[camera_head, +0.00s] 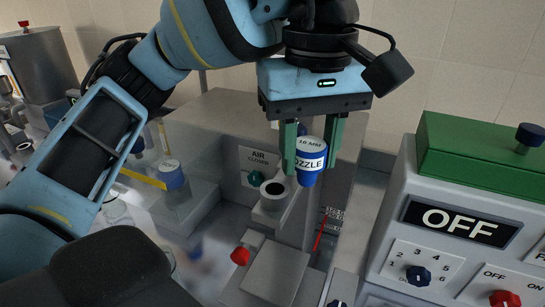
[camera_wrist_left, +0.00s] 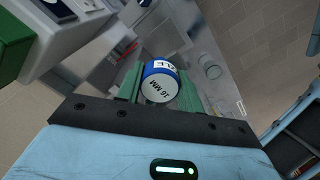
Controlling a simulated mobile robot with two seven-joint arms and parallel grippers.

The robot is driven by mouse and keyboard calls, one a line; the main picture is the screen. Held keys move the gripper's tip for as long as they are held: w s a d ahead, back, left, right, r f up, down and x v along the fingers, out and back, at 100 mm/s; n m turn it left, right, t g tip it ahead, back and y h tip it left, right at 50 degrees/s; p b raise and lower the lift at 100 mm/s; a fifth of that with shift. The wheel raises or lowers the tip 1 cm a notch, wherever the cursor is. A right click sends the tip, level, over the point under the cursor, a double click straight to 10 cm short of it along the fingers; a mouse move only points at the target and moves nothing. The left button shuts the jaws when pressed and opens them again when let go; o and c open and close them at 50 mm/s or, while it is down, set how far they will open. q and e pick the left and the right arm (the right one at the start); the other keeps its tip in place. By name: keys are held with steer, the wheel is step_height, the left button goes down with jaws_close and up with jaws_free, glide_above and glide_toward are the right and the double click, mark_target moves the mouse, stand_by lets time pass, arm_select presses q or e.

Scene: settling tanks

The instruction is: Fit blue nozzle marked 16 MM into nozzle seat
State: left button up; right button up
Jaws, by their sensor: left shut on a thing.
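The blue nozzle (camera_head: 312,165) has a white top marked 16 MM and a white side band with lettering partly covered by a finger. My left gripper (camera_head: 318,150) is shut on it, with a green finger at each side, and holds it in the air. In the left wrist view the nozzle (camera_wrist_left: 162,84) sits between the green fingers. A grey cup with a dark round hole (camera_head: 273,195), which looks like the nozzle seat, stands below and left of the nozzle. The nozzle is apart from it. My right gripper is not in view.
An AIR CLOSED sign (camera_head: 259,158) with a green knob (camera_head: 255,178) is behind the cup. A red knob (camera_head: 240,256) is in front. A control box reading OFF (camera_head: 462,222) stands on the right. Another blue piece with a white top (camera_head: 171,175) is at left.

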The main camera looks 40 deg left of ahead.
arm_select(q)
steer(key=shift+w+a+f, duration=0.1)
steer(key=shift+a+f, duration=0.95)
steer(key=shift+a, duration=0.3)
steer(key=shift+w+a+f, duration=0.1)
steer(key=shift+a+f, duration=0.95)
steer(key=shift+a, duration=0.3)
steer(key=shift+r, duration=0.1)
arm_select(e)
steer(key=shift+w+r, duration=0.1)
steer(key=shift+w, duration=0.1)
arm_select(q)
steer(key=shift+s+d, duration=0.1)
steer(key=shift+f+b, duration=0.3)
steer(key=shift+f, duration=0.15)
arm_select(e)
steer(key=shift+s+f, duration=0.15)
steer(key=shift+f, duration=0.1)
arm_select(q)
steer(key=shift+f, duration=0.2)
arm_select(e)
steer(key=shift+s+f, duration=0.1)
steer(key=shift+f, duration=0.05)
arm_select(q)
steer(key=o, duration=1)
